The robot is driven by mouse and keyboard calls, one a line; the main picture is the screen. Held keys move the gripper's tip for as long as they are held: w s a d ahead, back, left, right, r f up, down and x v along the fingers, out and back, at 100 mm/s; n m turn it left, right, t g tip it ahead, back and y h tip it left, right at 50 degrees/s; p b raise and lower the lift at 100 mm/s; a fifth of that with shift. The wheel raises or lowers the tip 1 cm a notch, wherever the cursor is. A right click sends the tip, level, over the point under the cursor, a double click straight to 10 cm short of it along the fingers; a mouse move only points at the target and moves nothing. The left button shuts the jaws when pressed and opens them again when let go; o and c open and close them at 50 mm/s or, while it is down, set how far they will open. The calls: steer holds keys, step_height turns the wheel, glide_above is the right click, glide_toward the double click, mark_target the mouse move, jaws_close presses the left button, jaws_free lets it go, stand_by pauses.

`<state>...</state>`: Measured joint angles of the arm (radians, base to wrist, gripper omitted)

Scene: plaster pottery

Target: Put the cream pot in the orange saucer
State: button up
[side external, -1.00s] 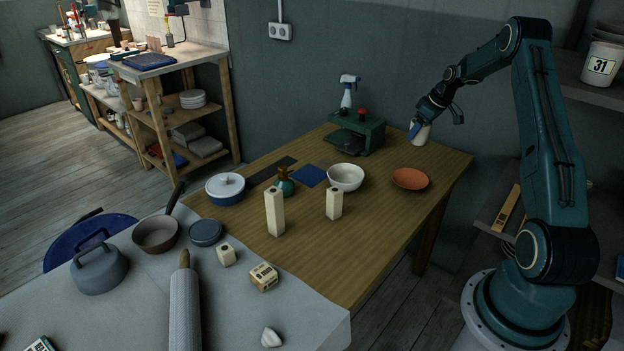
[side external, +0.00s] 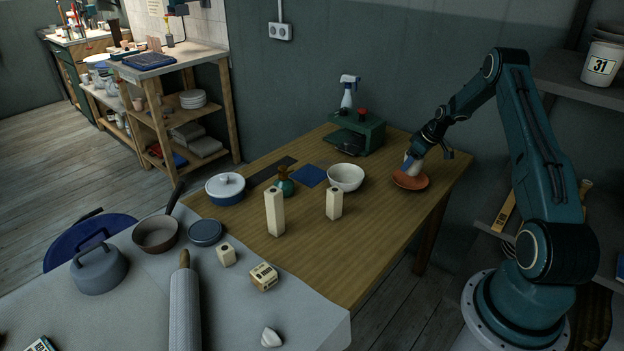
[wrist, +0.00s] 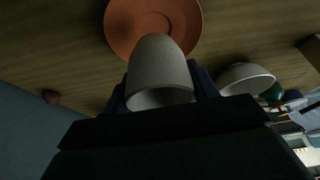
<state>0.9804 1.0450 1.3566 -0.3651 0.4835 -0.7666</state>
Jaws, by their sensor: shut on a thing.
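The cream pot (wrist: 160,68) is held between the fingers of my gripper (wrist: 160,92) in the wrist view. In the side view the cream pot (side external: 411,168) is small and partly covered by my gripper (side external: 412,160), which is shut on it. The orange saucer (side external: 410,181) lies on the wooden table, with the pot over it. The orange saucer (wrist: 122,25) also shows behind the pot in the wrist view. I cannot tell whether the pot touches the saucer.
A white bowl (side external: 346,178) stands left of the saucer. Two cream blocks (side external: 274,212) (side external: 334,203) stand upright on the table. A green machine (side external: 358,136) and a spray bottle (side external: 348,92) are at the back. The table right of the saucer is clear.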

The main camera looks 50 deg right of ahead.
mark_target(410, 170)
steer(key=shift+f, duration=1.95)
steer(key=shift+f, duration=0.15)
steer(key=o, duration=1)
steer(key=v, duration=1.2)
steer(key=shift+s, duration=0.1)
